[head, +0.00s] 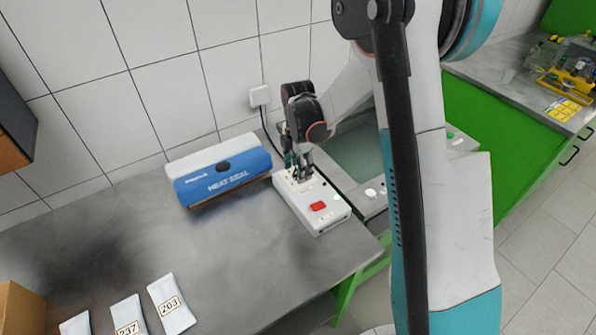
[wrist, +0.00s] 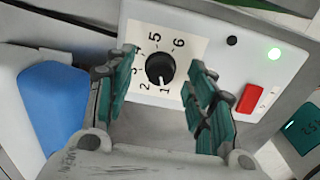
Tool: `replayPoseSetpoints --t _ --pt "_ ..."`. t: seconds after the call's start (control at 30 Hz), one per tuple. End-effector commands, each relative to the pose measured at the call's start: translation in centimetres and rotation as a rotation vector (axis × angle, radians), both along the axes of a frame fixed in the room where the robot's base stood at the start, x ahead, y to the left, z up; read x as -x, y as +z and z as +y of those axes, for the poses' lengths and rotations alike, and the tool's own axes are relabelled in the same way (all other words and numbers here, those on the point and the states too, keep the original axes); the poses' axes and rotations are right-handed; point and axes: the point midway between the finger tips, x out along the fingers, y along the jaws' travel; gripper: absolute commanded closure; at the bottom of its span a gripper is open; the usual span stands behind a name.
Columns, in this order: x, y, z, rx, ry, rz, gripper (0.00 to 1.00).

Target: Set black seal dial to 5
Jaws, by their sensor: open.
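The black seal dial (wrist: 160,69) sits on a pale scale panel with printed numbers, 1 to 6 partly visible, on the white control box (wrist: 205,62). A small light mark on the dial seems to point towards 1. My gripper (wrist: 164,60) is open, with one teal finger on each side of the dial; whether either finger touches it I cannot tell. In the head view my gripper (head: 301,178) is over the far end of the control box (head: 335,223) and hides the dial.
The box carries a red switch (wrist: 250,98), a lit green lamp (wrist: 274,54) and a small black knob (wrist: 232,41). The blue and white heat sealer (head: 222,178) stands left of the box. Labelled pouches (head: 172,304) lie at the front left. The middle of the table is clear.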

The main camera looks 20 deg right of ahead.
Motion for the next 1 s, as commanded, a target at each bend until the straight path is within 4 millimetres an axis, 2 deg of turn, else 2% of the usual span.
replayPoseSetpoints --t 0.1,0.4,0.47,0.6,0.63,1.0 --pt "0.02 -0.74 -0.01 0.0 0.0 0.0 0.5" --pt "0.02 -0.87 0.0 0.0 0.0 0.0 0.5" --pt "0.02 -0.87 -0.01 0.0 0.0 0.0 0.61" --pt "0.02 -0.86 -0.01 0.0 0.0 0.0 0.93" --pt "0.02 -0.86 -0.01 0.0 0.0 0.0 0.95" --pt "0.02 -0.89 0.0 0.0 -0.042 0.0 0.95"
